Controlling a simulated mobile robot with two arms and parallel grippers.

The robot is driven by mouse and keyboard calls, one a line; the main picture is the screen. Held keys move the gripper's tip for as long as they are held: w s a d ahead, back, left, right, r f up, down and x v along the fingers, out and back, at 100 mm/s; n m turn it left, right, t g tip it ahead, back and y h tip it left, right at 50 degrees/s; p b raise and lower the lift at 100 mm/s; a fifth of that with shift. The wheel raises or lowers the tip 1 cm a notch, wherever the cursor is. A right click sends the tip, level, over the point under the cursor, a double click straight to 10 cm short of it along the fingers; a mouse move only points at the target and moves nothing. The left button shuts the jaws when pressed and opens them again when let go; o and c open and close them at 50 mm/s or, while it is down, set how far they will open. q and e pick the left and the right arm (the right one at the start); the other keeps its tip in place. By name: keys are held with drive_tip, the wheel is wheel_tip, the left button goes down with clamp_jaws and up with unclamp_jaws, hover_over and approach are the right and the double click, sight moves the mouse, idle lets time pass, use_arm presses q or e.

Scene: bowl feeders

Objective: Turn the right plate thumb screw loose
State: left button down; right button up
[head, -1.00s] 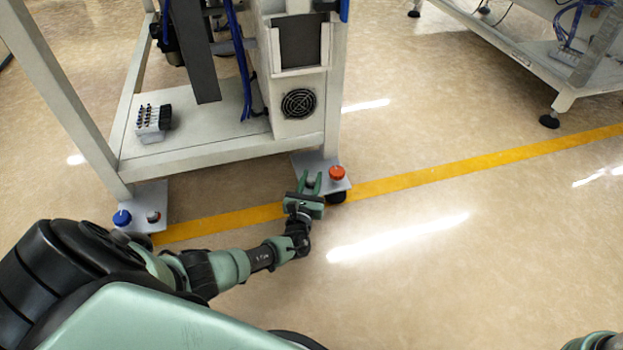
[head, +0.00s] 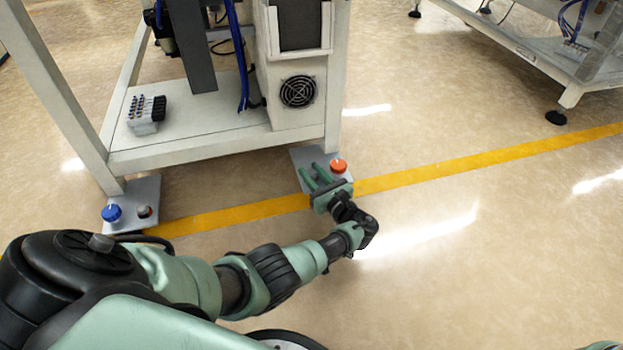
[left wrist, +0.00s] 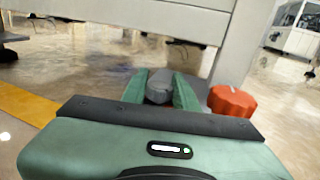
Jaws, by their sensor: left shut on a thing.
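The right plate (head: 300,156) lies at the foot of the frame's right leg. It carries an orange knob (head: 338,166), which also shows right of the fingers in the left wrist view (left wrist: 232,101). My left gripper (head: 310,169) reaches over the plate, left of the orange knob, its fingers pointing up and left. In the left wrist view, a grey thumb screw (left wrist: 160,86) sits between the two green fingers, and the gripper is shut on it. In the head view the fingers hide this screw. My right gripper is not in view.
The left plate (head: 146,187) carries a blue knob (head: 111,213) and a small grey screw (head: 144,211). The frame's lower shelf (head: 190,135) stands above and behind the plates. Yellow floor tape (head: 440,172) runs past them.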

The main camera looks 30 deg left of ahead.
use_arm(q)
drive_tip(key=shift+f+n+g+y+b, duration=0.1)
drive_tip(key=shift+n+g+y+b, duration=0.2)
drive_tip(key=shift+n+g+b, duration=0.3)
drive_tip(key=c, duration=1.1)
unclamp_jaws()
drive_tip(key=p+v, duration=0.2)
drive_tip(key=v, duration=0.5)
drive_tip(key=shift+d+p, duration=0.35)
